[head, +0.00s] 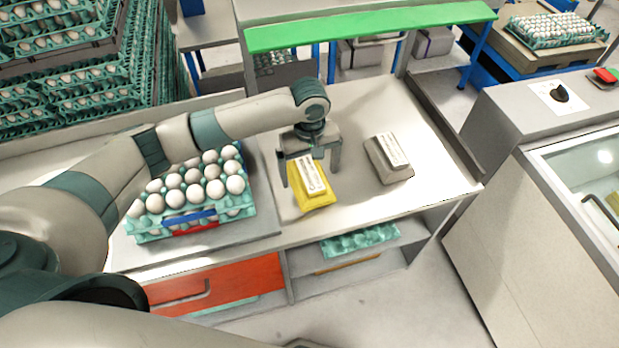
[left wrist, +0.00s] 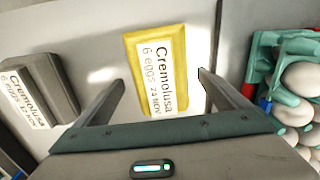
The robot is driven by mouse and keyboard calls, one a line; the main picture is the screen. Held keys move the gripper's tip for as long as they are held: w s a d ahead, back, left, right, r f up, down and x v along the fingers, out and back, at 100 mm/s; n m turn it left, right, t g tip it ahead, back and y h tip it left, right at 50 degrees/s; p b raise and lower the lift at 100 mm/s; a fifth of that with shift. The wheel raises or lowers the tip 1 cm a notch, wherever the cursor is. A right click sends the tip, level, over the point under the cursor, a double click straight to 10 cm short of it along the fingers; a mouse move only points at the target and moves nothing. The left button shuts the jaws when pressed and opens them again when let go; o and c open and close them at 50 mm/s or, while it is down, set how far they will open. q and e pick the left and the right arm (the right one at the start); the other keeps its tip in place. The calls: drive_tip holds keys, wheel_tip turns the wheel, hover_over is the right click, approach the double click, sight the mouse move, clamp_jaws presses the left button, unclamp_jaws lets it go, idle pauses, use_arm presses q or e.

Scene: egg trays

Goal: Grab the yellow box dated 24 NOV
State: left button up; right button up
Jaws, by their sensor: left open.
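The yellow box (head: 318,203) lies on the table; its white label reads "Cremolusa 6 eggs 24 NOV" in the left wrist view (left wrist: 134,44). My left gripper (head: 309,177) is open over it, with one finger on each side of the box in the head view. In the left wrist view the open fingers (left wrist: 160,95) point toward the box, and a gap shows between each finger and it. A grey box (head: 393,172) with a white label lies to the right; in the left wrist view it (left wrist: 64,84) reads "Cremolusa 6 eggs 12 NOV". My right gripper is not in view.
A teal tray of white eggs (head: 146,236) stands left of the yellow box and shows at the right in the left wrist view. A green shelf board (head: 370,29) spans the back. The table right of the grey box is clear.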

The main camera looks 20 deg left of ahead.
sight(314, 174)
use_arm(q)
drive_tip(key=shift+f, duration=0.55)
drive_tip(key=c, duration=1.5)
drive_tip(key=shift+r, duration=0.15)
drive_tip(key=shift+r+b, duration=0.3)
drive_tip(key=shift+r, duration=0.2)
drive_tip(key=r, duration=0.1)
drive_tip(key=d+r+b, duration=0.1)
drive_tip(key=r, duration=0.1)
drive_tip(key=shift+r+b, duration=0.1)
drive_tip(key=shift+b, duration=0.2)
drive_tip(key=shift+w+d+r+b, duration=0.1)
drive_tip(key=shift+d+r+b, duration=0.4)
drive_tip(key=shift+d+r, duration=0.95)
drive_tip(key=shift+w+d+r+b, duration=0.15)
drive_tip(key=shift+d+r+b, duration=0.5)
drive_tip(key=shift+d, duration=1.45)
drive_tip(key=shift+w+d+r+b, duration=0.1)
drive_tip(key=shift+d+r+b, duration=0.2)
drive_tip(key=shift+d+r, duration=1.25)
